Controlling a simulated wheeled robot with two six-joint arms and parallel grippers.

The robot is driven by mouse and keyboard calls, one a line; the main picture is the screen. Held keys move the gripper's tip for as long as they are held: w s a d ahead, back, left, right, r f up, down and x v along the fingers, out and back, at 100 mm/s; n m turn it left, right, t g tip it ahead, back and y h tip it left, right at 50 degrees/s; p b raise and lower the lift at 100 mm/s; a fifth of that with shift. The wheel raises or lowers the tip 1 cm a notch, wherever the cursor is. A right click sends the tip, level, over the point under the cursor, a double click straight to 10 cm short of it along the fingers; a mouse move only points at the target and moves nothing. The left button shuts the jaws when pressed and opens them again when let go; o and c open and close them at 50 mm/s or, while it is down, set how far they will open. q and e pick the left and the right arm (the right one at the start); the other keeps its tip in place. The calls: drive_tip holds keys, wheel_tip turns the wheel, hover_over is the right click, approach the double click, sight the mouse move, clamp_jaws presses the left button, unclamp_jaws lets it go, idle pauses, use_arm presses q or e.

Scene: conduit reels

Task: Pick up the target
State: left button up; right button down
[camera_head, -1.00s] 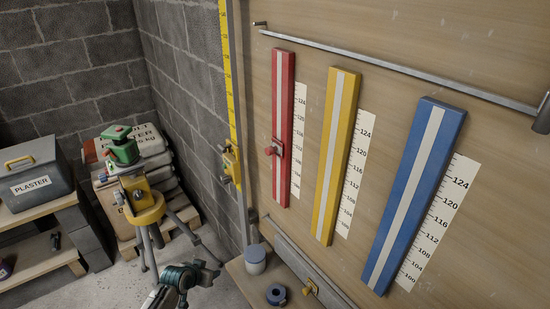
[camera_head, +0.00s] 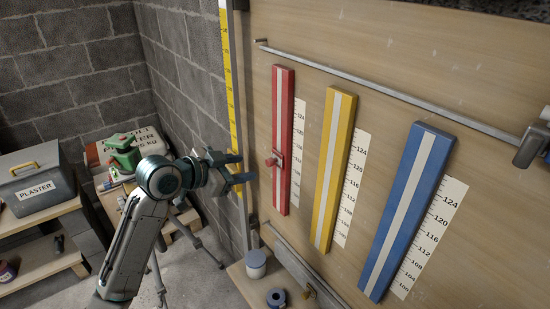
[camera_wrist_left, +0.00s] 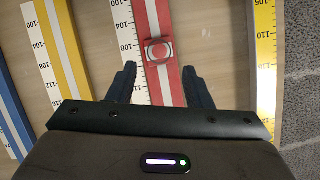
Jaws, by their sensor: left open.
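The word target is not marked on anything I can make out. A small red slider with a round knob (camera_head: 272,161) sits on the red board (camera_head: 283,105) on the wooden wall panel. In the left wrist view the knob (camera_wrist_left: 158,50) faces me, just ahead of and between the fingertips. My left gripper (camera_head: 240,168) is open and empty, to the left of the red board, its fingers pointing at it. In the wrist view the open fingers (camera_wrist_left: 159,70) lie on either side of the red board's white stripe. My right gripper is not in view.
A yellow board (camera_head: 333,170) and a blue board (camera_head: 415,205) hang to the right, with number scales beside them. A metal rail (camera_head: 390,92) runs above. A yellow measuring staff (camera_head: 228,60) stands left.

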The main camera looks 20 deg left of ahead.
sight(267, 163)
use_arm(q)
drive_tip(key=p+x, duration=0.1)
drive_tip(key=x, duration=0.1)
drive_tip(key=p+x, duration=0.1)
drive_tip(key=x, duration=0.1)
drive_tip(key=p+x, duration=0.1)
drive_tip(key=x, duration=0.2)
drive_tip(key=shift+w+d+r, duration=0.1)
drive_tip(key=shift+d+r, duration=0.15)
drive_tip(key=shift+r, duration=0.05)
drive_tip(key=shift+w+d+f, duration=0.1)
drive_tip(key=shift+w+f, duration=0.1)
drive_tip(key=shift+w, duration=0.05)
drive_tip(key=shift+c, duration=0.3)
drive_tip(key=c, duration=0.7)
clamp_jaws()
